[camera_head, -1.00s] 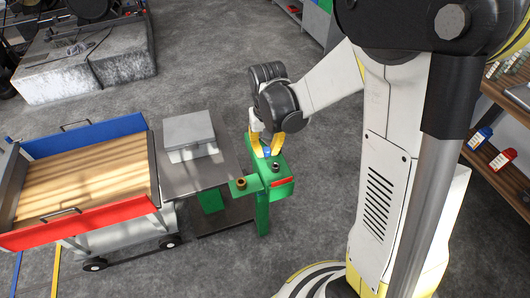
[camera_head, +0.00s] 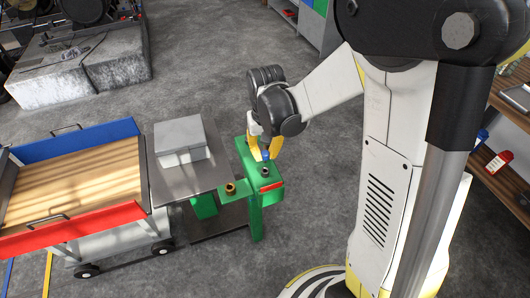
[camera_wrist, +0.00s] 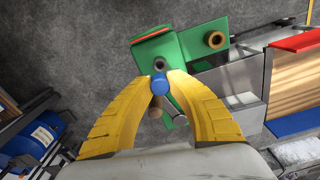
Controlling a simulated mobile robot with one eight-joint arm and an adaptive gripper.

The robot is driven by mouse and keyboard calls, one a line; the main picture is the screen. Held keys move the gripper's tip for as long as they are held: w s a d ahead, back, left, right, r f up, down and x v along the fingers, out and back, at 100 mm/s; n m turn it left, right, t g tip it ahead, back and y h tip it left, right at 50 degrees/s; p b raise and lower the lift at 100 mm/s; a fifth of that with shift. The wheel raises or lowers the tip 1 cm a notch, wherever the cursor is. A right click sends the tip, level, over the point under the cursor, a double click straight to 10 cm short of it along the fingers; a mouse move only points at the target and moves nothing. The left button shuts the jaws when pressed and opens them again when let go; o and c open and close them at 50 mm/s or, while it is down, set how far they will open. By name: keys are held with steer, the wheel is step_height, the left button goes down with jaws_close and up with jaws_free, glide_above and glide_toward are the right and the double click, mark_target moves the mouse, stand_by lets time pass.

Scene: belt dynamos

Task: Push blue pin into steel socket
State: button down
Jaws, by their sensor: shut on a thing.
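The blue pin (camera_head: 266,155) is between the yellow fingertips of my gripper (camera_head: 265,151), above the green stand (camera_head: 247,170). In the wrist view, my gripper (camera_wrist: 160,76) is shut on the blue pin (camera_wrist: 160,85), and its round blue end shows. The steel socket (camera_wrist: 160,65) is a dark grey ring on the green stand, just beyond the pin in that view. I cannot tell whether the pin touches the socket.
A brass-coloured socket (camera_head: 230,188) sits on a green side arm left of the stand. A grey table with a pale box (camera_head: 180,137) and a cart with a red-and-blue tray (camera_head: 127,217) stand further left. Shelves (camera_head: 505,150) are at the right.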

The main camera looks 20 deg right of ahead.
mark_target(265, 153)
steer(key=shift+f+b, duration=0.9)
steer(key=shift+f, duration=0.5)
steer(key=shift+f+b, duration=1.7)
steer(key=shift+b, duration=0.15)
stand_by(0.6)
steer(key=c, duration=1.3)
jaws_free()
steer(key=shift+r, duration=0.1)
steer(key=shift+r, duration=0.1)
step_height(265, 153, up, 12)
steer(key=shift+s+f, duration=0.1)
